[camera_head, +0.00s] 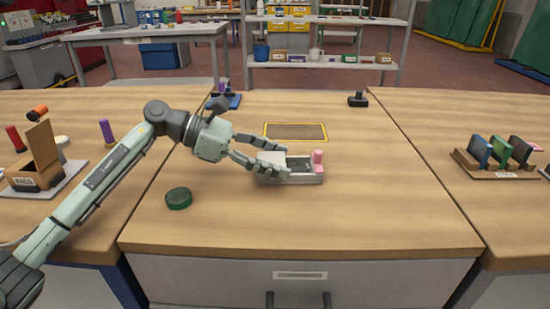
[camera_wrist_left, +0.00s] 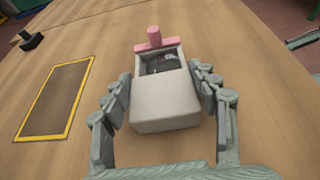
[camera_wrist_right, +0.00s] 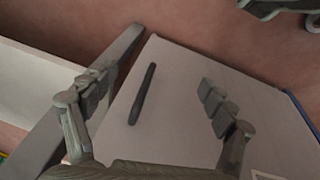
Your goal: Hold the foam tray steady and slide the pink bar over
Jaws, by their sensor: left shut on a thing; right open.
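The foam tray (camera_head: 306,180) sits on the middle of the wooden table, a small pale tray with a grey hollow. The pink bar (camera_head: 317,161) stands at its right end; in the left wrist view the pink bar (camera_wrist_left: 155,42) lies across the tray's far end with an upright knob. My left gripper (camera_head: 274,166) is shut on the tray's near end, one finger on each side, as the left wrist view (camera_wrist_left: 168,100) shows. My right gripper (camera_wrist_right: 160,100) is open and empty, low before a pale cabinet front with a dark handle; it is out of the head view.
A yellow-edged brown mat (camera_head: 295,131) lies behind the tray. A green puck (camera_head: 178,198) lies at the front left. A small black object (camera_head: 358,99) stands at the back. A rack of coloured slabs (camera_head: 495,157) stands on the right table. The table right of the tray is clear.

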